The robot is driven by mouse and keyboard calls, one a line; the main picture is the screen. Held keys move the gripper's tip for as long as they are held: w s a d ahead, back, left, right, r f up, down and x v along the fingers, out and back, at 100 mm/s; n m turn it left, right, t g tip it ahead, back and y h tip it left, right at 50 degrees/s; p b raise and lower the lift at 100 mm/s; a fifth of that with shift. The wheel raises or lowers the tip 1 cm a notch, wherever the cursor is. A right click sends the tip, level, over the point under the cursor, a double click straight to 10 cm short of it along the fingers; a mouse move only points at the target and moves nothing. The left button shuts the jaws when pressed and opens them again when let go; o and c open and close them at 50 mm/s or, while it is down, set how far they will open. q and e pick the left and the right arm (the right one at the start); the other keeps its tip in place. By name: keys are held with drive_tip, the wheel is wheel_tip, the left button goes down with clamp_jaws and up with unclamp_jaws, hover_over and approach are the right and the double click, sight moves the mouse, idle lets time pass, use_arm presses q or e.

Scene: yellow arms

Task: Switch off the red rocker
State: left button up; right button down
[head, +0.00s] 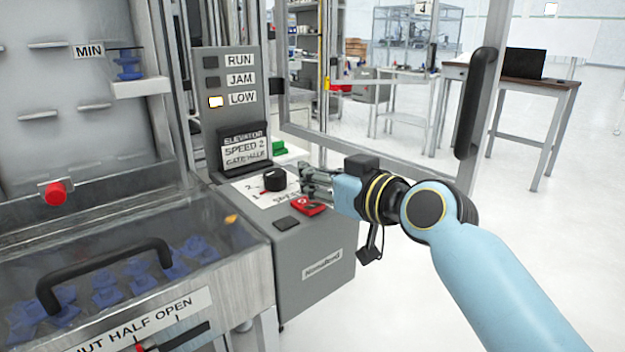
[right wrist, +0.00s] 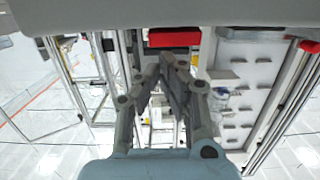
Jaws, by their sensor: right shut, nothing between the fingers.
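The red rocker (head: 309,208) sits on the sloped top of the grey control box, near its right edge, with a small pale mark on its face. Which way it is tipped I cannot tell. My right gripper (head: 306,184) is shut and empty, just behind the rocker and close to it; touching or apart is unclear. In the right wrist view, the closed fingertips (right wrist: 174,62) point toward a red block (right wrist: 174,38) that looks like the rocker. My left gripper is out of view.
A black knob (head: 274,180) stands left of my fingers, and a dark square button (head: 286,223) lies left of the rocker. Behind is a panel (head: 229,75) with RUN, JAM and LOW lamps; LOW is lit. A clear-lidded bin (head: 120,265) holds blue parts. A framed door with a black handle (head: 478,100) stands behind my arm.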

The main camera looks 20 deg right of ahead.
sight(320, 205)
drive_tip(key=r+p, duration=0.1)
drive_tip(key=r, duration=0.2)
drive_tip(key=shift+w+r+p, duration=0.15)
drive_tip(key=shift+w+p, duration=0.05)
drive_tip(key=shift+p, duration=0.1)
drive_tip(key=shift+a+b+v, duration=0.2)
drive_tip(key=shift+b+v, duration=0.15)
drive_tip(key=shift+v, duration=0.9)
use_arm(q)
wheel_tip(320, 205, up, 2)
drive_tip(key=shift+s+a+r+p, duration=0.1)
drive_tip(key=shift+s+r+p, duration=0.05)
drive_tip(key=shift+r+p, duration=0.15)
use_arm(e)
drive_tip(key=r+v, duration=0.1)
drive_tip(key=v, duration=0.6)
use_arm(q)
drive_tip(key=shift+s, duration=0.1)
use_arm(e)
drive_tip(key=shift+s+d, duration=0.1)
drive_tip(key=shift+s, duration=0.05)
